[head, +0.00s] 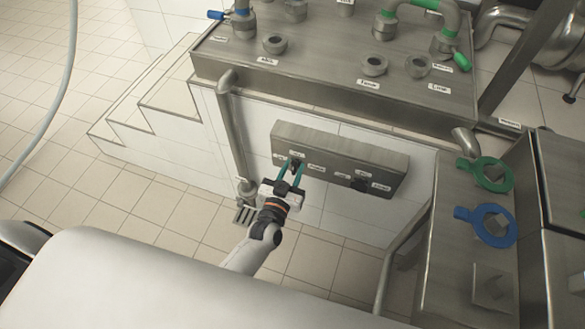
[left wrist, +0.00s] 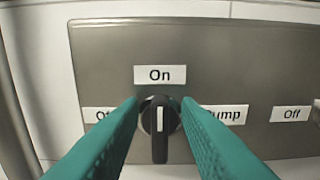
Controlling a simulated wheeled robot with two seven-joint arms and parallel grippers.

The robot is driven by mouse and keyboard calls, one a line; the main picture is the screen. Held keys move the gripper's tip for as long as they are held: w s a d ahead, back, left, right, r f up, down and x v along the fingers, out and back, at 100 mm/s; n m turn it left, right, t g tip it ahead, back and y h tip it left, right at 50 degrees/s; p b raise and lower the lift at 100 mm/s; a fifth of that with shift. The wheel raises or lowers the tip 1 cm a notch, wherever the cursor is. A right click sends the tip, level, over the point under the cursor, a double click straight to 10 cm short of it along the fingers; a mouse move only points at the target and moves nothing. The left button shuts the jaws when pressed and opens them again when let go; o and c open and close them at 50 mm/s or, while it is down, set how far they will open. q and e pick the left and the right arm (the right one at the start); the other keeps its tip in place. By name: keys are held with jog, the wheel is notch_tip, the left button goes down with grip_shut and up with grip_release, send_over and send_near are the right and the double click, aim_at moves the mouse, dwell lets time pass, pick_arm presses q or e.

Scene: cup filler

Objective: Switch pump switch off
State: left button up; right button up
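The pump switch (left wrist: 160,128) is a black rotary knob with a white line. The line stands upright, toward the "On" label (left wrist: 160,75) above it. An "Off" label at its left and a "Pump" label (left wrist: 226,114) at its right are partly covered by my fingers. My left gripper (head: 296,163) is at the grey control panel (head: 342,153), pointing at its left part. Its teal fingers are open, one on each side of the knob, with gaps visible in the left wrist view. In the head view the fingers partly hide the knob. My right gripper is not in view.
A second black switch (head: 359,185) sits on the panel's right half. A vertical pipe (head: 232,135) runs left of the panel. A metal cabinet (head: 463,250) with green and blue rings stands at the right. Tiled floor lies open at the left.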

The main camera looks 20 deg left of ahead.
pick_arm(q)
grip_shut()
